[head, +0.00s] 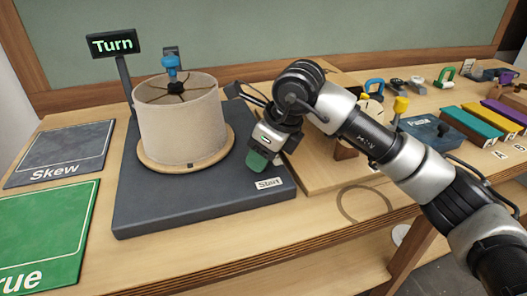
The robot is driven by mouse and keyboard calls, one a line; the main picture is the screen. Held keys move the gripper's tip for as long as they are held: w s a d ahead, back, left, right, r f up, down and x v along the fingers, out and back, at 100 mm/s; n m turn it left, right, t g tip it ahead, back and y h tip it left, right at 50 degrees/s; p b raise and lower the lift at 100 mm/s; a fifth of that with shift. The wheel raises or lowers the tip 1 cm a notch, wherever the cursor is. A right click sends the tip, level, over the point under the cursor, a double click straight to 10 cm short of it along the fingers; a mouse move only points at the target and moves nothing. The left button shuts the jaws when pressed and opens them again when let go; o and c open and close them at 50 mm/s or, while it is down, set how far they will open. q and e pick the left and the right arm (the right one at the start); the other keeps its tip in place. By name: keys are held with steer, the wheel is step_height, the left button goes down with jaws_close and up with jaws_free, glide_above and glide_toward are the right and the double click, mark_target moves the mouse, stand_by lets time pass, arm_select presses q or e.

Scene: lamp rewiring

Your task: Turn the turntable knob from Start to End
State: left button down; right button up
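The turntable is a round wooden disc (155,163) on a dark grey base (205,205). The Start label (269,183) is at the base's front right. No End label is readable. My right gripper (257,162) points down right of the disc, just above the Start label, with a green block-like part at its tip. Its finger gap is hidden. My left gripper is out of view.
A lit "Turn" sign (112,43) stands behind the base. Skew (62,152) and green (42,240) mats lie to the left. A wooden board (325,172), a blue box (430,133) and coloured trays (470,122) are to the right.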

steer(key=c, duration=0.5)
